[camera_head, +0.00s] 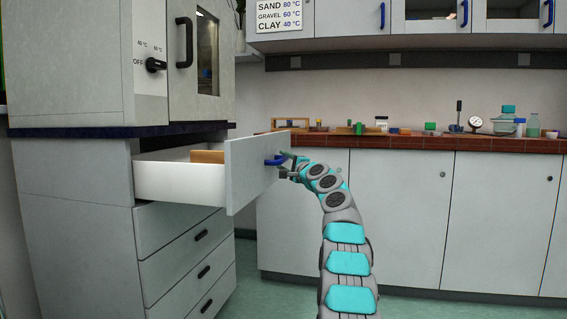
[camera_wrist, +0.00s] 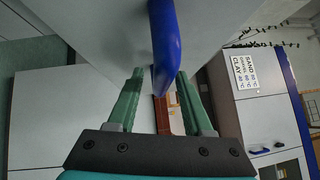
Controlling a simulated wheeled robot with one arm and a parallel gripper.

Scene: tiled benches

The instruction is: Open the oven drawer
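The oven (camera_head: 150,60) is a grey cabinet at the left with a dial, a black door handle and a window. The top drawer (camera_head: 245,175) beneath it stands pulled out, its white side wall showing and a tan object (camera_head: 207,157) inside. Its front carries a blue handle (camera_head: 274,161), which also shows large in the wrist view (camera_wrist: 165,45). My gripper (camera_head: 289,166) is at this handle. In the wrist view its green fingers (camera_wrist: 160,74) are spread apart, with the handle's lower end between the tips and gaps on both sides.
Three closed drawers with black handles (camera_head: 201,235) lie below. A brown-tiled bench (camera_head: 450,142) with bottles and small items runs along the back wall, over grey cupboards (camera_head: 400,210). A sign (camera_head: 279,14) hangs above. Some green floor (camera_head: 247,275) is clear.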

